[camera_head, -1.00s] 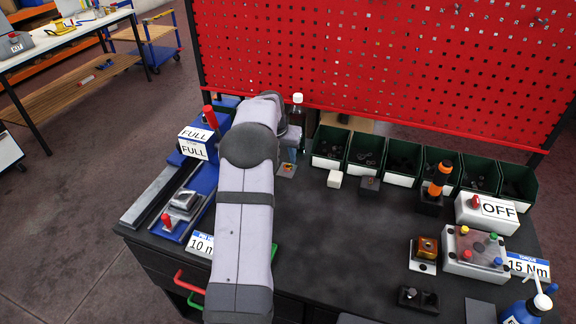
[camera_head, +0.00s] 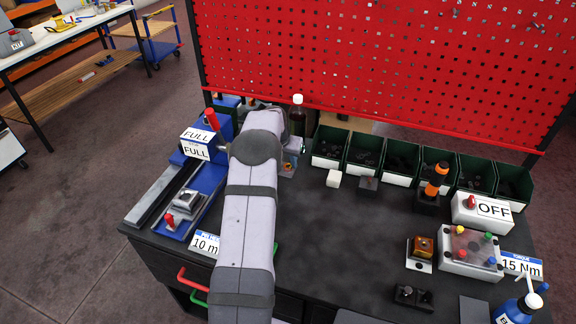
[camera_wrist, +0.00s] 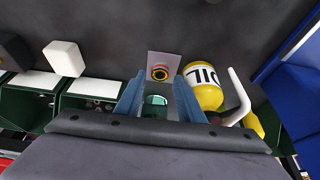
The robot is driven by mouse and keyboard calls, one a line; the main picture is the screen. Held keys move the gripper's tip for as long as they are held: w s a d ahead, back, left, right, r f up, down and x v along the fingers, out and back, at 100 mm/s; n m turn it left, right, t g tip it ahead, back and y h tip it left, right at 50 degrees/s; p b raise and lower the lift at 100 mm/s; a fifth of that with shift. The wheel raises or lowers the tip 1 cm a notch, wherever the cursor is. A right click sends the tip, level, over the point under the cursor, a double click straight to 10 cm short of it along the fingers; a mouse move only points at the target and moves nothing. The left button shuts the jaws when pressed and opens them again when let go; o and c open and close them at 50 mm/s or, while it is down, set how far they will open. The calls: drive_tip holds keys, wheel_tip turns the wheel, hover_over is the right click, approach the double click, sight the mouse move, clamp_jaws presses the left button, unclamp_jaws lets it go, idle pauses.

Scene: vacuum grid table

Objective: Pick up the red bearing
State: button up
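A small round part with red, yellow and dark rings, which looks like the red bearing (camera_wrist: 160,73), sits on a light square plate (camera_wrist: 174,59) in the wrist view. In the head view the plate with a small orange part (camera_head: 287,170) shows just right of my arm. My gripper (camera_wrist: 160,80) is open, its two blue fingers apart, with the plate and ring beyond their tips. Whether the fingers touch anything I cannot tell. In the head view my arm hides most of the gripper.
A yellow oil bottle (camera_wrist: 203,84) with a white spout stands close right of the fingers in the wrist view. A white block (camera_head: 334,179) and a dark block (camera_head: 367,183) stand near green bins (camera_head: 363,151). The red pegboard (camera_head: 380,70) rises behind. The table middle is clear.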

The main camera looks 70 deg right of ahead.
sight(288, 168)
drive_tip(key=shift+p+x, duration=0.4)
drive_tip(key=shift+x, duration=0.95)
drive_tip(key=c, duration=0.8)
